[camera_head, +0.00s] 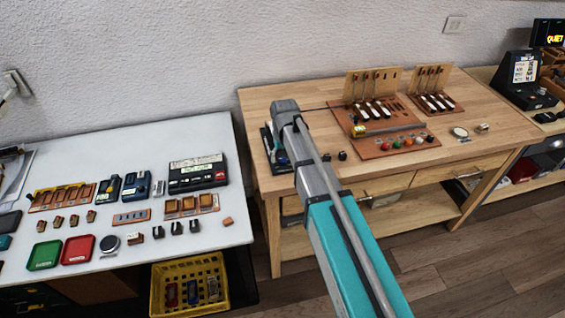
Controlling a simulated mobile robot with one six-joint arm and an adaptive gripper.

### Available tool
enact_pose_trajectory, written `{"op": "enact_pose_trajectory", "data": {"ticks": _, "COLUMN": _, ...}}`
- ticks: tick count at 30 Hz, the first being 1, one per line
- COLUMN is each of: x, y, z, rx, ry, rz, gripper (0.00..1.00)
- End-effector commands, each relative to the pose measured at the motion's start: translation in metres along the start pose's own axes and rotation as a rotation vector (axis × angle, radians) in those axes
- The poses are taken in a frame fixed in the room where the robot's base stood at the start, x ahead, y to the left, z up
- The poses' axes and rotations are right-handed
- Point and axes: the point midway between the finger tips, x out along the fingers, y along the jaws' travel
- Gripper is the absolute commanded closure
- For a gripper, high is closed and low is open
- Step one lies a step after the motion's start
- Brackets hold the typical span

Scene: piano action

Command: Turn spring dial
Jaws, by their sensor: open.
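A wooden workbench (300,95) carries a reddish-brown board (372,154) with piano-action parts. On its left end is a brass-yellow round piece (358,131) with a grey bar (395,128) running right from it. A row of small coloured knobs (408,142) lies along the front. A pale round disc (460,132) sits to the right. I cannot tell which of these is the spring dial. My arm (335,218) reaches over the bench's left part, and its grey end is left of the board.
Upright wooden panels (372,84) with white hammers stand at the bench's back.

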Motion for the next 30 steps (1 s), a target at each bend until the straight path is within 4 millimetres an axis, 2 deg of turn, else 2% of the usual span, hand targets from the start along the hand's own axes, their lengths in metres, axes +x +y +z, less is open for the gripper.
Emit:
{"op": "enact_pose_trajectory", "data": {"ticks": 4, "x": 0.0071, "y": -0.0001, "z": 0.0, "rx": 0.0, "ry": 0.0, "rz": 0.0, "gripper": 0.23}}
{"op": "enact_pose_trajectory", "data": {"ticks": 17, "x": 0.0078, "y": 0.0, "z": 0.0, "rx": 0.0, "ry": 0.0, "rz": 0.0, "gripper": 0.25}}
{"op": "enact_pose_trajectory", "data": {"ticks": 27, "x": 0.0078, "y": 0.0, "z": 0.0, "rx": 0.0, "ry": 0.0, "rz": 0.0, "gripper": 0.88}}
{"op": "enact_pose_trajectory", "data": {"ticks": 29, "x": 0.0079, "y": 0.0, "z": 0.0001, "rx": 0.0, "ry": 0.0, "rz": 0.0, "gripper": 1.0}}
{"op": "enact_pose_trajectory", "data": {"ticks": 30, "x": 0.0079, "y": 0.0, "z": 0.0001, "rx": 0.0, "ry": 0.0, "rz": 0.0, "gripper": 1.0}}
